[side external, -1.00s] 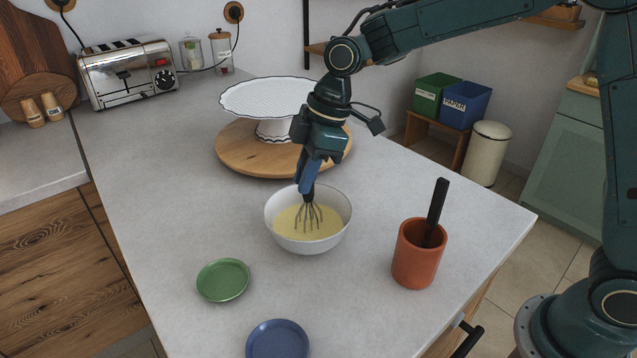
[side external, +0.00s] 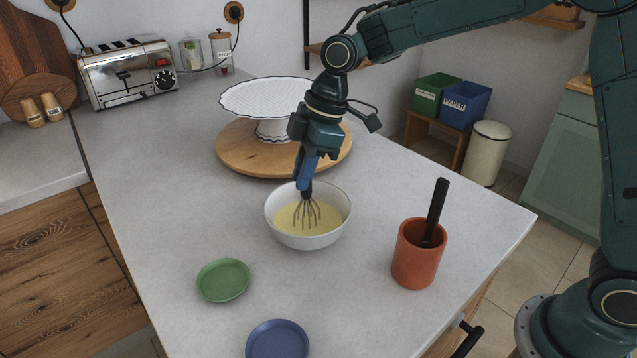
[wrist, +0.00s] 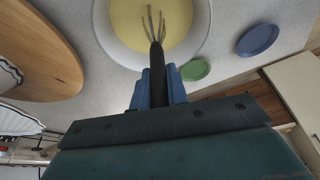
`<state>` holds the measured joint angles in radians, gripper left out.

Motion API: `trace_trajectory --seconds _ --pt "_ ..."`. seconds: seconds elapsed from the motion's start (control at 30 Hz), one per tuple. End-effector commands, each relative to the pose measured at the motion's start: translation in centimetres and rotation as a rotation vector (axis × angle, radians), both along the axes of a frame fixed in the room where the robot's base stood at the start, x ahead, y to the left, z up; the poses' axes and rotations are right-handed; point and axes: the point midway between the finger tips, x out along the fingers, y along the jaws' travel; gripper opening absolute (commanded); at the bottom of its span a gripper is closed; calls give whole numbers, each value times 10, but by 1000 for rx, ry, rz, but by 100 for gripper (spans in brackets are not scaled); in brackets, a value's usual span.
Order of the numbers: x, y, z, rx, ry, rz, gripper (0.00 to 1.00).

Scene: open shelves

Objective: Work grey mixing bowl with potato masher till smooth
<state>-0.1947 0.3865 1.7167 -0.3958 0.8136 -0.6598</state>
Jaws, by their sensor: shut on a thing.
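The mixing bowl (side external: 308,243) looks white to pale grey and stands upright on the counter, holding a smooth-looking pale yellow mixture (side external: 330,215). My gripper (side external: 304,184) is above the bowl, its blue fingers shut on the black handle of a wire whisk (side external: 306,213). The whisk's wires reach down into the mixture; their lower ends are hard to make out. The wrist view shows the fingers (wrist: 158,74) around the handle, and the bowl (wrist: 204,25) beyond. The held tool looks like a whisk, not a potato masher. A black-handled tool (side external: 437,205) stands in a terracotta pot (side external: 415,262), its head hidden.
A green plate (side external: 223,280) and a blue plate (side external: 278,342) lie in front of the bowl. A white cake stand (side external: 265,97) on a round wooden board (side external: 240,158) is close behind it. A toaster (side external: 130,75) is at the far left. Counter left of the bowl is clear.

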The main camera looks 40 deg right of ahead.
Motion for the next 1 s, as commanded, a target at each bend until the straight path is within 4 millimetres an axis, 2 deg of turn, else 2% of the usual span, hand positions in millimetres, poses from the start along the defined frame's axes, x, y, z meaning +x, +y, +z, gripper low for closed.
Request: trace_trajectory --seconds 0.27,1.0 --pt "0 4 1 2 -2 3 0" --pt "0 -7 -2 0 1 0 0"
